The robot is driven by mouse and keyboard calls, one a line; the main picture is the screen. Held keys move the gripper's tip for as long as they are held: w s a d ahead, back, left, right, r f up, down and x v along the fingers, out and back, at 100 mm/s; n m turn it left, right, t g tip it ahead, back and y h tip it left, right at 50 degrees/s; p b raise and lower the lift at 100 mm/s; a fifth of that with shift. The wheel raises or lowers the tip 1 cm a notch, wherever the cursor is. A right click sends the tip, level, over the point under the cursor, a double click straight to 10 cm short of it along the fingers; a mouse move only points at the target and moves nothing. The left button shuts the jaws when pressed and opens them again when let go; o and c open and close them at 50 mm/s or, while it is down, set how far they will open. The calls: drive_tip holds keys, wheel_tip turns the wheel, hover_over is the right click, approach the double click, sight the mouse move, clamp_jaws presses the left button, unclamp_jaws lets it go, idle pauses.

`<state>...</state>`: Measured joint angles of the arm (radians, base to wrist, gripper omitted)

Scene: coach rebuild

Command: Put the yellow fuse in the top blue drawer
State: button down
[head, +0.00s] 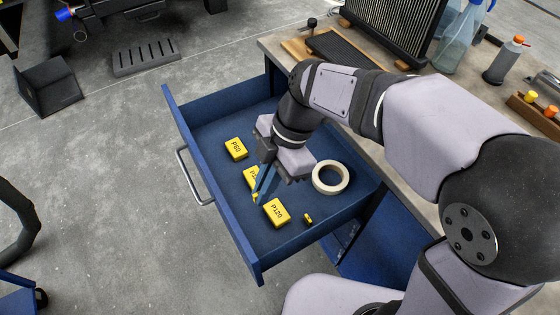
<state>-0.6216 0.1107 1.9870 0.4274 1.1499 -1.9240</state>
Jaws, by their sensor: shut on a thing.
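The top blue drawer (183,118) is pulled open below the bench top. A small yellow piece, which looks like the fuse (308,218), lies on the drawer floor, right of the yellow P120 block (277,213). My gripper (260,194) reaches down into the drawer. Its fingers are in front of a middle yellow block (250,175) and hide part of it. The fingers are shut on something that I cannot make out. Whether they touch the middle block is unclear. The small yellow piece is apart from the fingers.
The yellow P60 block (236,149) lies farther back in the drawer. A tape roll (319,177) lies right of my gripper. The bench top (275,42) holds a radiator-like panel (395,25) and bottles.

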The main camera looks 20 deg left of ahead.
sight(262, 237)
wheel_tip(262, 237, down, 21)
idle(0.9)
drive_tip(key=shift+f+b, duration=0.2)
drive_tip(key=shift+b, duration=0.2)
drive_tip(key=c, duration=1.9)
unclamp_jaws()
drive_tip(key=shift+r, duration=0.1)
drive_tip(key=shift+c, duration=0.2)
drive_tip(key=shift+r+p, duration=0.1)
drive_tip(key=shift+p, duration=0.2)
drive_tip(key=shift+w+r, duration=0.1)
drive_tip(key=shift+r, duration=0.1)
drive_tip(key=v, duration=1.1)
drive_tip(key=shift+d+r, duration=0.15)
drive_tip(key=shift+r, duration=0.15)
drive_tip(key=shift+w, duration=0.1)
